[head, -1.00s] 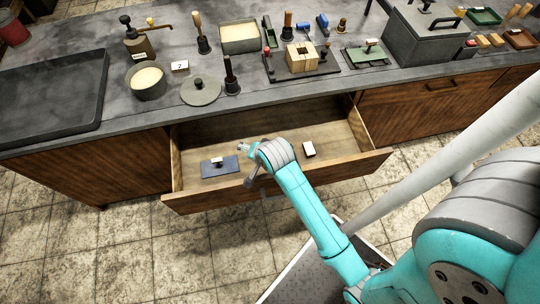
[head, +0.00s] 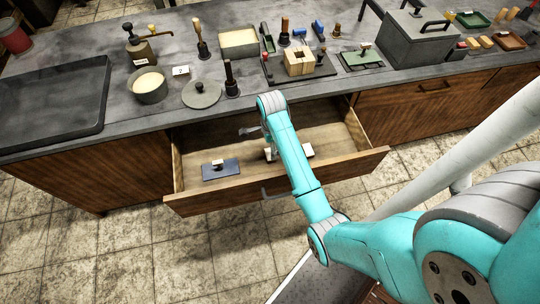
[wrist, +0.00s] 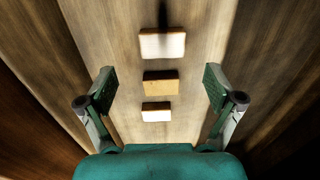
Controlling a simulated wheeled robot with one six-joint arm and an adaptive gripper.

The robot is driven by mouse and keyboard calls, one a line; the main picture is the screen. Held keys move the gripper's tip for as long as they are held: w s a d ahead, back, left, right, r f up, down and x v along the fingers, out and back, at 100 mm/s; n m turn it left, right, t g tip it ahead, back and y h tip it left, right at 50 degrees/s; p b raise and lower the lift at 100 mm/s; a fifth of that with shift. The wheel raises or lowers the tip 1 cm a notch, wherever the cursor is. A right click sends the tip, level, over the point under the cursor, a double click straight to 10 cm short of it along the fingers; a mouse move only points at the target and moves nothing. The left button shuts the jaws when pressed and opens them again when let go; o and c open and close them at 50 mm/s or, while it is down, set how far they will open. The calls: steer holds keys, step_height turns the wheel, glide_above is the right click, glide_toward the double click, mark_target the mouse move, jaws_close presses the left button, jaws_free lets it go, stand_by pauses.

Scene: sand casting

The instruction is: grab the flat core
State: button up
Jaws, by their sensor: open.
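Three small blocks lie in a row on the wooden drawer floor in the wrist view: a wider white block (wrist: 162,44), a tan block (wrist: 160,83) and a smaller white block (wrist: 156,112). I cannot tell for certain which is the flat core. In the head view, pale blocks (head: 308,151) show beside my forearm, which partly hides them. My gripper (wrist: 159,87) is open and empty, its fingers on either side of the row, above the drawer floor. The tan block appears between the fingertips.
The open drawer (head: 240,188) has raised walls around the blocks. A blue board (head: 221,172) with a small piece on it lies at its left. The grey worktop (head: 130,112) above holds pots, tools and a lidded box (head: 418,42).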

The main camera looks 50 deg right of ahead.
steer(key=shift+w+f, duration=0.2)
steer(key=shift+f, duration=3.05)
steer(key=c, duration=1.3)
